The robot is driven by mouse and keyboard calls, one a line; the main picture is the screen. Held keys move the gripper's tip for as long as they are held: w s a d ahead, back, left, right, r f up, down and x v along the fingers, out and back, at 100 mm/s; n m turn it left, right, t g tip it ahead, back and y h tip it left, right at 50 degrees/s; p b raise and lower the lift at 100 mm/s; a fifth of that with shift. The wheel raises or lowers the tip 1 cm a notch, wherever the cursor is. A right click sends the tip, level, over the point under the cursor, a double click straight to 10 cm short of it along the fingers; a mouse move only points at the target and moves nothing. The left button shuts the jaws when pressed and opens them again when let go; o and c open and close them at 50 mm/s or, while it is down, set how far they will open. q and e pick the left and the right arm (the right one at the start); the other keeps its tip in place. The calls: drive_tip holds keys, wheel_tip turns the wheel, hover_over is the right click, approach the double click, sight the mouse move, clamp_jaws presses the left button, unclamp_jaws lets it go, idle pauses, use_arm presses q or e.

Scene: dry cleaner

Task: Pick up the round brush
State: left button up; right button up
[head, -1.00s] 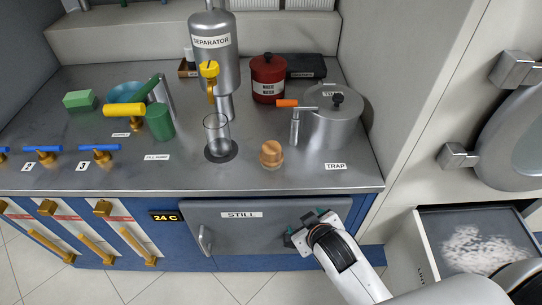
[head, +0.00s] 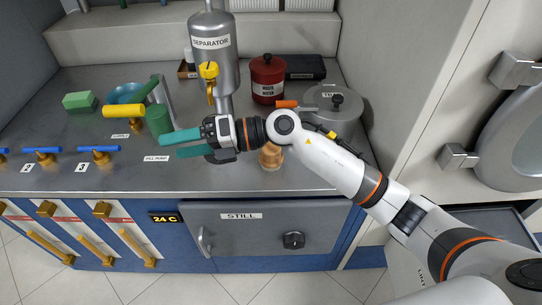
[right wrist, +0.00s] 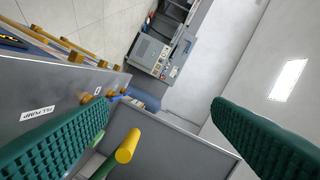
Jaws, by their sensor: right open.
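A small tan, round wooden piece (head: 270,159) with a knob-like top stands on the steel counter; it looks like the round brush. My right forearm and wrist partly cover it. My right gripper (head: 171,146) is open and empty, pointing left above the counter, with its green fingers well to the left of the tan piece. In the right wrist view the two ridged green fingers (right wrist: 160,112) stand wide apart with nothing held. The tan piece is not seen there. My left gripper is not in view.
A green cylinder (head: 158,120) and a yellow-handled lever (head: 124,110) stand near my right fingertips. The separator (head: 213,50), red canister (head: 267,78) and steel trap pot (head: 338,108) stand behind my arm. The glass cylinder is hidden by my gripper. The counter's front edge is clear.

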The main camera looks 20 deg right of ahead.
drive_tip(key=w+d+f+n+g+h, duration=0.15)
drive_tip(key=w+d+h, duration=0.25)
drive_tip(key=d+h, duration=0.55)
drive_tip(key=w+d+f+t+h, duration=0.1)
drive_tip(key=w+d+f+h, duration=0.35)
drive_tip(key=d, duration=0.75)
drive_tip(key=f+h, duration=0.1)
drive_tip(key=f, duration=0.1)
drive_tip(key=f+h, duration=0.1)
drive_tip(key=f, duration=0.1)
drive_tip(key=shift+s+a+f+g+p, duration=0.15)
drive_tip(key=shift+s+f+g+p, duration=0.05)
drive_tip(key=shift+g+p, duration=0.2)
drive_tip(key=f, duration=0.2)
drive_tip(key=a+f+p, duration=0.1)
drive_tip(key=f, duration=0.1)
drive_tip(key=shift+w+f, duration=0.2)
drive_tip(key=shift+f, duration=0.05)
drive_tip(key=shift+w+a+f, duration=0.1)
drive_tip(key=shift+f, duration=0.4)
drive_tip(key=c, duration=1.1)
wheel_tip(320, 180, up, 10)
drive_tip(key=shift+r+b, duration=0.1)
drive_tip(key=shift+b, duration=0.45)
